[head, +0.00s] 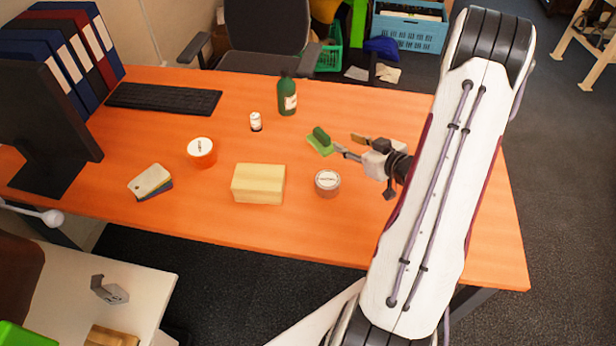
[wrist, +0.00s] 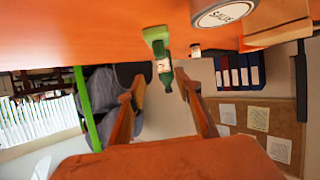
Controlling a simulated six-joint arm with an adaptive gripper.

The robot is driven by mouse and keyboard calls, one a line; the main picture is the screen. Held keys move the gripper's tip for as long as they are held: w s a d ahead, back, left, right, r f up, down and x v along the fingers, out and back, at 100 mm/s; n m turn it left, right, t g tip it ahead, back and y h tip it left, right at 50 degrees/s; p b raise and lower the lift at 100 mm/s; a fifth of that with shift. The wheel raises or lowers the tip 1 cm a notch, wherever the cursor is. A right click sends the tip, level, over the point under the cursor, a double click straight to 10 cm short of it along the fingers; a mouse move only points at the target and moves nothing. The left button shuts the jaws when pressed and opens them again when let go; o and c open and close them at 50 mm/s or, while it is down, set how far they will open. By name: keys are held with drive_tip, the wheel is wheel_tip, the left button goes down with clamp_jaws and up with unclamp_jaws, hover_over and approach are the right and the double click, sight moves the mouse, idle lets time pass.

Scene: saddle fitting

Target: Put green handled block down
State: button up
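The green handled block (head: 319,146) is a light green flat base with a darker green handle on top. It sits on the orange table, right of the middle. My gripper (head: 345,143) is just to its right, with its fingers spread and pointing toward it; nothing is between them. In the upside-down wrist view, the green block (wrist: 154,35) rests on the table ahead of the fingertips, apart from them. My gripper (wrist: 159,76) shows both fingers wide apart there.
A tin (head: 327,183) and a yellow block (head: 258,184) stand nearer the front. A green bottle (head: 287,96) and a small white bottle (head: 256,122) stand behind. An orange cup (head: 202,153), stacked cards (head: 150,181) and a keyboard (head: 164,98) are left. The table's back right is clear.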

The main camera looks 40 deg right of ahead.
drive_tip(key=a+r+g+h, duration=0.2)
drive_tip(key=a+r, duration=0.3)
drive_tip(key=r, duration=0.4)
drive_tip(key=a+r+g+h, duration=0.2)
drive_tip(key=a+r+g, duration=0.15)
drive_tip(key=r, duration=0.65)
drive_tip(key=s+a+r+g+y, duration=0.1)
drive_tip(key=s+a+r+y, duration=0.1)
drive_tip(key=s+a, duration=0.8)
drive_tip(key=s+a+r+g+y, duration=0.1)
drive_tip(key=s+a+r, duration=0.3)
drive_tip(key=s+a, duration=0.6)
drive_tip(key=a+y, duration=0.1)
drive_tip(key=a, duration=0.2)
drive_tip(key=shift+s+a, duration=0.2)
drive_tip(key=shift+s, duration=0.2)
